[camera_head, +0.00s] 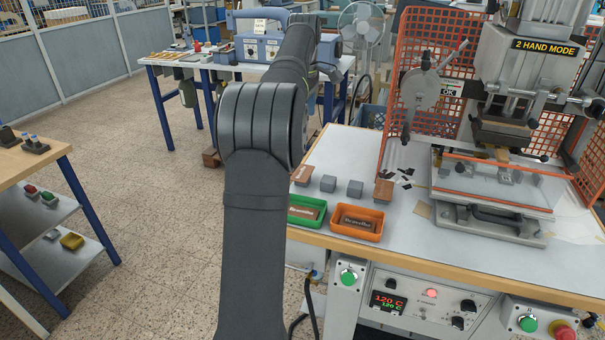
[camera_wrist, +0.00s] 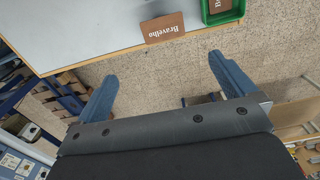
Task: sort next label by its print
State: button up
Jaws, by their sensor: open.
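My gripper (camera_wrist: 165,85) is open and empty in the wrist view, its two blue fingers wide apart over the floor beside the table edge. A brown label (camera_wrist: 163,28) printed "Bravelho" lies ahead of it at that edge, apart from the fingers. In the head view, a brown label (camera_head: 302,173) is at the left of a row of small grey blocks, and another brown piece (camera_head: 384,190) is at the right. A green tray (camera_head: 291,220) and an orange tray (camera_head: 335,229) each hold a brown printed label. My gripper is hidden behind my arm in the head view.
Two bare grey blocks (camera_head: 328,183) stand between the brown pieces. The stamping press (camera_head: 520,70) and its orange mesh guard (camera_head: 437,45) stand at the right. Dark foil scraps (camera_head: 402,178) lie nearby. The wrist view shows bare white tabletop (camera_wrist: 75,28) left of the label.

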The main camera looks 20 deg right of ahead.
notch_tip(320, 180, down, 10)
jog(key=shift+f, duration=0.1)
jog(key=shift+s+a+f, duration=0.1)
jog(key=shift+a+f, duration=0.05)
jog(key=shift+f, duration=1.2)
jog(key=shift+s+a+f, duration=0.1)
jog(key=shift+f, duration=1.2)
jog(key=shift+f, duration=0.25)
jog(key=shift+c, duration=0.4)
jog(key=c, duration=0.8)
